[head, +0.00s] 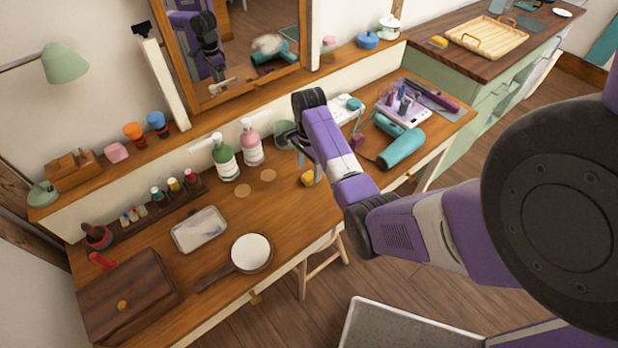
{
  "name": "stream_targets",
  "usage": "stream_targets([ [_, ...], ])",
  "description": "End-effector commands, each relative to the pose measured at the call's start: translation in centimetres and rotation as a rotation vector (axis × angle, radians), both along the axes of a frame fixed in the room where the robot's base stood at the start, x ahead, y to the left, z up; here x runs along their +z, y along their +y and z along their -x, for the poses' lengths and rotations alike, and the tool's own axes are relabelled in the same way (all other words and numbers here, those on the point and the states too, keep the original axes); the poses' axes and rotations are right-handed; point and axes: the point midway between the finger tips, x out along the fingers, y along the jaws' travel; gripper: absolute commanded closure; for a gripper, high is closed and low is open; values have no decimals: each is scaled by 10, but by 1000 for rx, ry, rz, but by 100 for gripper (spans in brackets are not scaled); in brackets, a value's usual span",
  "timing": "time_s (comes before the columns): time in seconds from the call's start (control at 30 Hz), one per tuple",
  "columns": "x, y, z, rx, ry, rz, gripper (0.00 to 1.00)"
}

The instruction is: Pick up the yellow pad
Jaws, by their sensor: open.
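A small yellow pad (307,179) lies on the wooden dressing table (285,205), near its front edge. My gripper (306,166) is over the table, directly by the pad, with its fingers pointing down. Its jaws are open, with one finger close to the pad's right side. Whether a finger touches the pad cannot be told. My forearm hides the tabletop to the right of the pad. Another small yellow item (439,41) sits on the green dresser at the upper right.
A green bottle (224,160) and a pink bottle (251,144) stand left of my gripper. A teal hair dryer (401,150) lies right of my arm. A round hand mirror (251,253), a tray (199,230) and a wooden box (130,297) are at the left. Two coasters lie near the bottles.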

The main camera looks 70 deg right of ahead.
Motion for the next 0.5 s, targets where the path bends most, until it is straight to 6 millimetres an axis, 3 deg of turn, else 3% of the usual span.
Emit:
stream_targets([
  [0.23,-33,-1,2,0,1,-2,38],
  [0.5,-41,-1,1,1,-1,0,38],
])
